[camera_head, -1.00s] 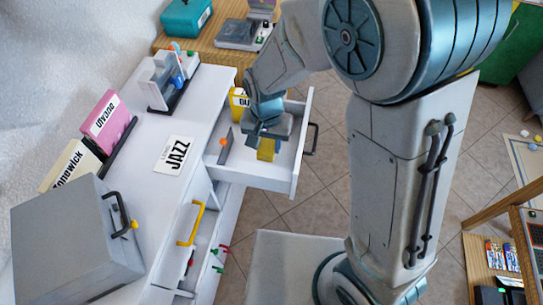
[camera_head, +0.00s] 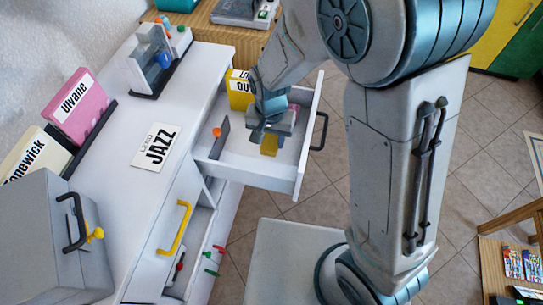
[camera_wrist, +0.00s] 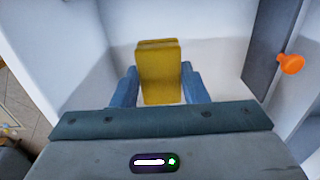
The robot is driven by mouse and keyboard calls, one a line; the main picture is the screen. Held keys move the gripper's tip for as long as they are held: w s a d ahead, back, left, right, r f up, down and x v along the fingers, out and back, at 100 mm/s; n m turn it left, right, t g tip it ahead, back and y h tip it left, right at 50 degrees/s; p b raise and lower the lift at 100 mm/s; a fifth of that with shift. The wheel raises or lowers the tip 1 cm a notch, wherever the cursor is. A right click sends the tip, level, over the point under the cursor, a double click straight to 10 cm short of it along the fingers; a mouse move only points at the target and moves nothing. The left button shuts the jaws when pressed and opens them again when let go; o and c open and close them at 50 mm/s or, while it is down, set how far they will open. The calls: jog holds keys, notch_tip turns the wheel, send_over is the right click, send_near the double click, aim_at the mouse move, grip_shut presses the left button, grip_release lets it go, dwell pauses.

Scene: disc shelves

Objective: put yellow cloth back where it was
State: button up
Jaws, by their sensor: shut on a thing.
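The yellow cloth (camera_wrist: 160,75) is a folded yellow piece between the two blue fingers of my gripper (camera_wrist: 160,90) in the wrist view. My gripper is shut on it. In the head view the yellow cloth (camera_head: 269,145) shows below my gripper (camera_head: 272,132), inside the open top drawer (camera_head: 243,172) of the white cabinet. The cloth is over the drawer's floor; I cannot tell whether it touches it. The cloth's upper part is hidden by my gripper in the head view.
A grey divider (camera_head: 220,138) with an orange knob (camera_wrist: 291,63) stands in the drawer. A yellow box (camera_head: 240,90) is at the drawer's back. A JAZZ card (camera_head: 157,147) lies on the cabinet top. A lower drawer (camera_head: 200,235) is partly open. A grey box (camera_head: 45,245) stands at left.

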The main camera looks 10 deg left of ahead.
aim_at(271, 141)
notch_tip(271, 141, down, 8)
jog(key=shift+r+b, duration=0.25)
jog(key=shift+b, duration=0.1)
jog(key=shift+f, duration=0.15)
jog(key=o, duration=1.2)
notch_tip(271, 141, up, 12)
jog(key=shift+r+p, duration=0.15)
jog(key=shift+p, duration=0.65)
